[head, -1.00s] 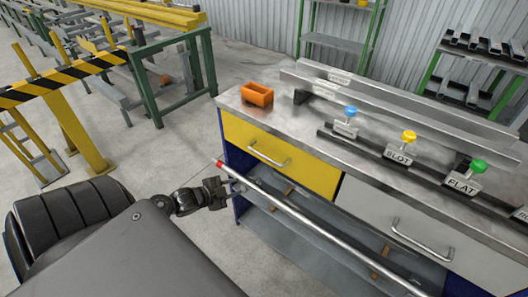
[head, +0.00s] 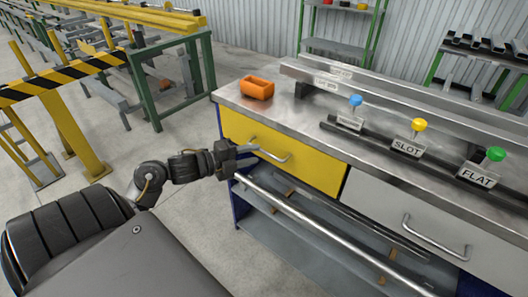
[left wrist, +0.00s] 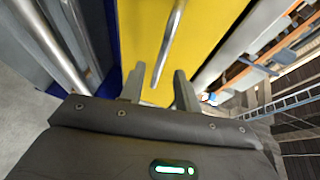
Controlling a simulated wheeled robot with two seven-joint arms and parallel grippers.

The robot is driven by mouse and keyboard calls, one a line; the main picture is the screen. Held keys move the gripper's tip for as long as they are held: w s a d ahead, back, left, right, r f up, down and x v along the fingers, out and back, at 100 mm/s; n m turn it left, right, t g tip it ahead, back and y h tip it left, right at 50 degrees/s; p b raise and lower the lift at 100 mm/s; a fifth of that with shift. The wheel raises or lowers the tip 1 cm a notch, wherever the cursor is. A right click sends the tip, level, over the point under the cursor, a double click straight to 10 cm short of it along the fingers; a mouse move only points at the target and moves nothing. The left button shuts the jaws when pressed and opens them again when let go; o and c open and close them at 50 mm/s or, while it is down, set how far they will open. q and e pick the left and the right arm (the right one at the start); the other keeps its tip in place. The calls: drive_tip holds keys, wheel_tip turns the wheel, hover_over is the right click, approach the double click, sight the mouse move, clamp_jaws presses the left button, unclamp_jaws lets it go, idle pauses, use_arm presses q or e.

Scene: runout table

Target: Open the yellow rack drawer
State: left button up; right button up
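The yellow rack drawer (head: 318,172) sits at the left end of the workbench front, its face flush with the bench, so it looks closed. Its silver bar handle (head: 272,156) runs across the face. In the left wrist view the yellow face (left wrist: 200,25) fills the middle and the handle (left wrist: 170,45) runs down toward the fingers. My left gripper (head: 242,150) is at the left end of the handle. In the left wrist view its two fingers (left wrist: 159,88) are apart, with the handle's near end between them; contact cannot be told. My right gripper is not in view.
A silver rail (head: 320,235) runs below the drawer, close under my left gripper. A grey drawer (head: 400,215) with its own handle is to the right. An orange bin (head: 257,91) and labelled, coloured knobs stand on the benchtop.

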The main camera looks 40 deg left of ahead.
sight(264, 152)
use_arm(q)
drive_tip(key=x, duration=0.5)
clamp_jaws()
idle(0.3)
